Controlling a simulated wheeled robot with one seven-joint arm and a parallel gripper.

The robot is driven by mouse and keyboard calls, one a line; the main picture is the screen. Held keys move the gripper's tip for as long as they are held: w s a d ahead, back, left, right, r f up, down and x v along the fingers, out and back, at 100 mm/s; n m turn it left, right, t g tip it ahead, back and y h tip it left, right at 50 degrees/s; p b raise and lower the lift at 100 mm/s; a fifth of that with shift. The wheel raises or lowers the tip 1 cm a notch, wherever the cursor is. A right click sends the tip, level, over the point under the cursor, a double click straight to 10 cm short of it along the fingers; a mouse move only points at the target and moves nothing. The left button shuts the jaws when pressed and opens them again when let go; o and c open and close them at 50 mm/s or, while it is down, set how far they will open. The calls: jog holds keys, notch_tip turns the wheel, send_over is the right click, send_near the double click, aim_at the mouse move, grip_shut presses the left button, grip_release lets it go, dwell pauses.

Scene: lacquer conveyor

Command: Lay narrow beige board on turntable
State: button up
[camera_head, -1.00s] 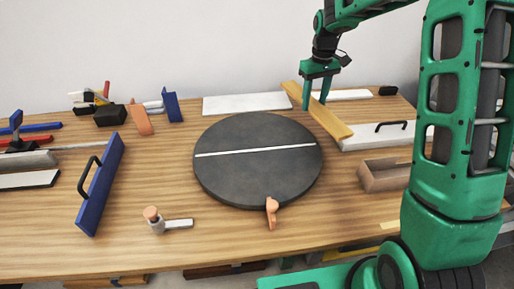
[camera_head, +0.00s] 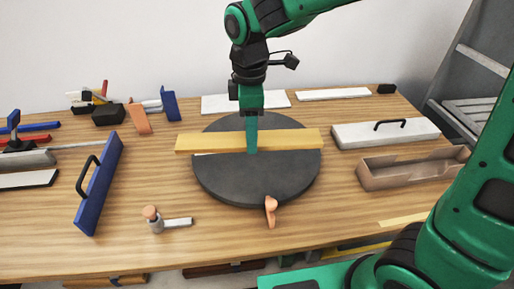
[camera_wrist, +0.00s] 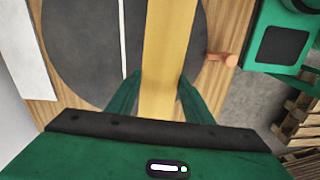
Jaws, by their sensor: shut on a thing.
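The narrow beige board (camera_head: 290,139) is long and yellowish. My gripper (camera_head: 251,150) is shut on it near its middle, and the board lies crosswise over the dark round turntable (camera_head: 256,188). Its left end reaches past the turntable's edge. In the wrist view the board (camera_wrist: 163,50) runs between the two green fingers (camera_wrist: 158,95), beside the turntable's white line (camera_wrist: 123,40). In the head view the board covers most of that line. I cannot tell whether the board touches the turntable or is just above it.
An orange peg-like handle (camera_head: 270,208) stands at the turntable's front edge. A white block with a black handle (camera_head: 386,132) and an open brown tray (camera_head: 410,170) lie to the right. A blue board with a handle (camera_head: 99,187) stands left. White panels (camera_head: 225,103) lie behind.

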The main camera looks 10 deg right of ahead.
jog(key=shift+s+a+n, duration=0.4)
jog(key=shift+s+n, duration=0.1)
jog(key=shift+s, duration=0.35)
jog(key=w+d+f, duration=0.1)
jog(key=w+f, duration=0.1)
jog(key=w, duration=0.1)
jog(key=w+d+f, duration=0.1)
jog(key=w+f, duration=0.1)
jog(key=w, duration=0.2)
jog(key=w+d+f, duration=0.1)
jog(key=w+f, duration=0.1)
jog(key=w, duration=0.1)
jog(key=shift+w+d+f, duration=0.25)
jog(key=shift+w+f, duration=0.1)
jog(key=shift+f, duration=2.05)
jog(key=shift+f, duration=0.1)
jog(key=o, duration=1.2)
notch_tip(320, 180, up, 12)
jog(key=shift+r, duration=0.1)
